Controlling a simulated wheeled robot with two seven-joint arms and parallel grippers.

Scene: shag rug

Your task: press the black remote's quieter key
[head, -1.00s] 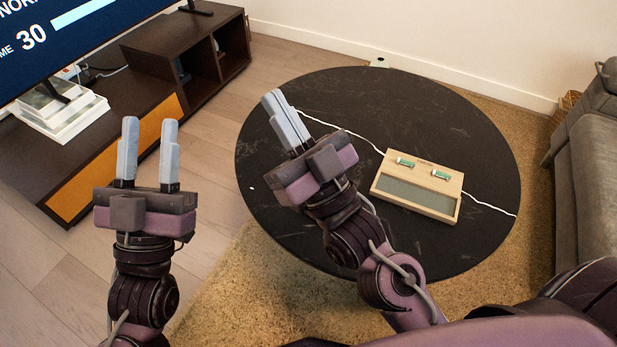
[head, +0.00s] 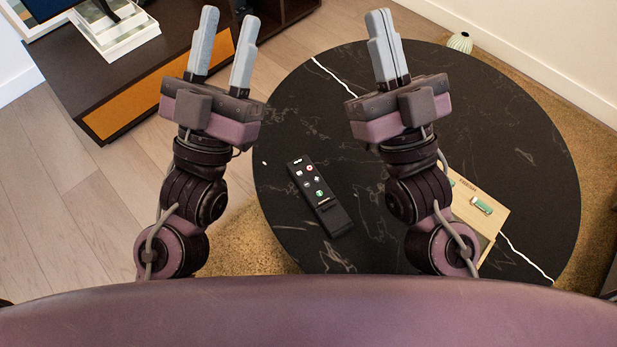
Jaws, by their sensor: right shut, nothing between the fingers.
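The black remote (head: 320,197) lies flat on the round black table, between my two arms in the head view. Its upper half carries several small round keys in white, red and green; their markings are too small to read. Neither gripper touches the remote.
The black table (head: 500,130) has white veins and open room around the remote. A wooden tray (head: 490,220) with a green-and-white item is partly hidden behind my right arm. A small striped vase (head: 460,42) stands at the back. A TV stand (head: 150,75) is at left.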

